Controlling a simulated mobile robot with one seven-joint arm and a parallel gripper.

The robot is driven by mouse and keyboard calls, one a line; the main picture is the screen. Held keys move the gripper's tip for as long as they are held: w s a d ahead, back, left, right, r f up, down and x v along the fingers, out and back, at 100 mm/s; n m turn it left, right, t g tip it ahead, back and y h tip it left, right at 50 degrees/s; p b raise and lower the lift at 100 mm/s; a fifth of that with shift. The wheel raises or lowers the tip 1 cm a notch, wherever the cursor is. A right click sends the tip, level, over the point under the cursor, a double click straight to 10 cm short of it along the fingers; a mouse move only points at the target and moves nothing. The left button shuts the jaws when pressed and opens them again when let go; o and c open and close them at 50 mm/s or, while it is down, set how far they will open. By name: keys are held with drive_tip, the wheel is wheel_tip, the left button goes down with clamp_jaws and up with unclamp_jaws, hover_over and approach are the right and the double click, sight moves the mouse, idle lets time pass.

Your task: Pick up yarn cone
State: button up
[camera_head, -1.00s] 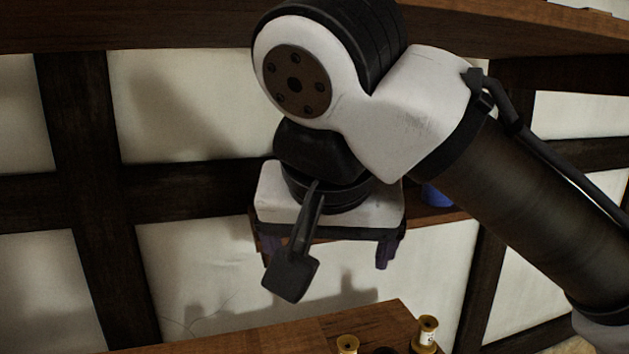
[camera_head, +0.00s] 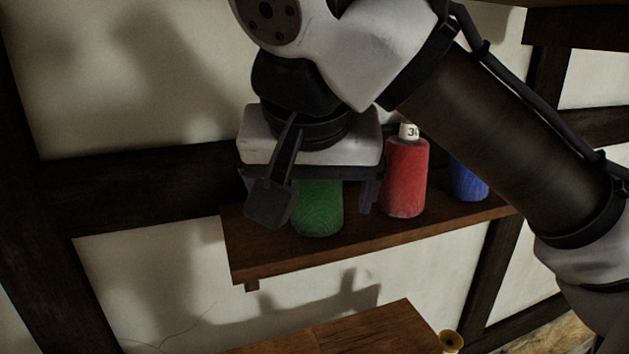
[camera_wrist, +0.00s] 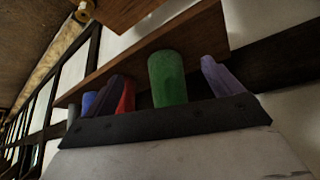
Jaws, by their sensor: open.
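Yarn cones stand upright on a small wooden wall shelf (camera_head: 380,232). A green cone (camera_head: 320,212) is at the left, its upper part hidden behind my gripper. A red cone (camera_head: 405,180) with a pale tip stands to its right, then a blue cone (camera_head: 467,180), partly behind my arm. My gripper (camera_head: 307,197) is open at the green cone, a finger showing on either side of it. The wrist view shows the green cone (camera_wrist: 167,78) between the two purple fingers (camera_wrist: 167,85), with gaps at both sides. Contact cannot be made out.
The red cone stands close beside my right finger in the head view. A wooden surface (camera_head: 350,335) lies lower in front, with a small spool (camera_head: 451,341) at its right. Dark beams and pale plaster wall (camera_head: 150,190) are behind. Another wooden board (camera_head: 580,30) is at upper right.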

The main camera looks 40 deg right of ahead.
hover_over(318, 211)
drive_tip(key=a, duration=0.1)
drive_tip(key=shift+w+d+p, duration=0.4)
drive_tip(key=shift+w+d, duration=0.7)
drive_tip(key=shift+d, duration=0.05)
drive_tip(key=shift+w+d+f+b, duration=0.2)
drive_tip(key=shift+f+b, duration=0.2)
drive_tip(key=shift+f, duration=0.2)
drive_tip(key=c, duration=1.2)
drive_tip(key=shift+r, duration=0.25)
